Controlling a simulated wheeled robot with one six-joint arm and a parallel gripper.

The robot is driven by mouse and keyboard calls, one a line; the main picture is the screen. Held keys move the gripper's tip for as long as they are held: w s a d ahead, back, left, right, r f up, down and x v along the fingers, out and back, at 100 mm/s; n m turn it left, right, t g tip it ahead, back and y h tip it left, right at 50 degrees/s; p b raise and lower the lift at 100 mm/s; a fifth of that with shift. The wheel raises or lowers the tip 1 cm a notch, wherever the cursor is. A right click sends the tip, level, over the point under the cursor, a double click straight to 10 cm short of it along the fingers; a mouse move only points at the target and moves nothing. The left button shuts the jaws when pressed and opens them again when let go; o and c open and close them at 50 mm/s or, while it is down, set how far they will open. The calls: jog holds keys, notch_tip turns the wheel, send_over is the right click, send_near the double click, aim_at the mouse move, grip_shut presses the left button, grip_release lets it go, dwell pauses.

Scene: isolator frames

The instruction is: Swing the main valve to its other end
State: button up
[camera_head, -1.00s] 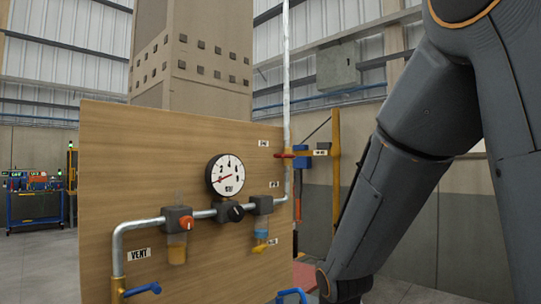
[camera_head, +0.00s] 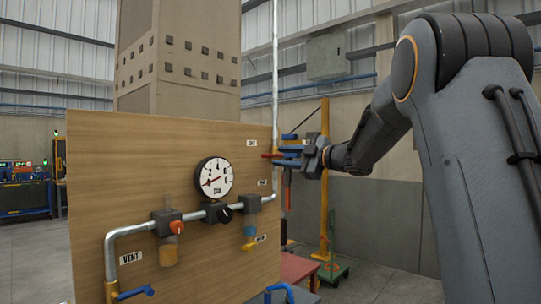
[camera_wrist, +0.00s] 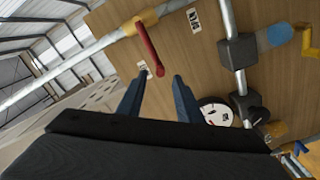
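The red lever (camera_head: 268,156) sits on the upright pipe at the upper right edge of the wooden panel; I take it as the main valve's handle. In the wrist view the red lever (camera_wrist: 149,46) is a long bar attached to an orange-yellow valve body (camera_wrist: 146,20). My gripper (camera_head: 284,155) is at the panel's right edge, close to the lever.
The panel (camera_head: 105,190) carries a round gauge (camera_head: 214,177), an orange knob (camera_head: 176,227), a black knob (camera_head: 225,215) and a blue vent lever (camera_head: 135,292). The upright pipe (camera_head: 275,80) rises above the lever. A yellow post (camera_head: 325,190) stands behind my gripper.

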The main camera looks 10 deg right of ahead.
aim_at(270, 156)
jog(key=p+x, duration=0.1)
jog(key=x, duration=0.5)
jog(key=shift+p, duration=0.35)
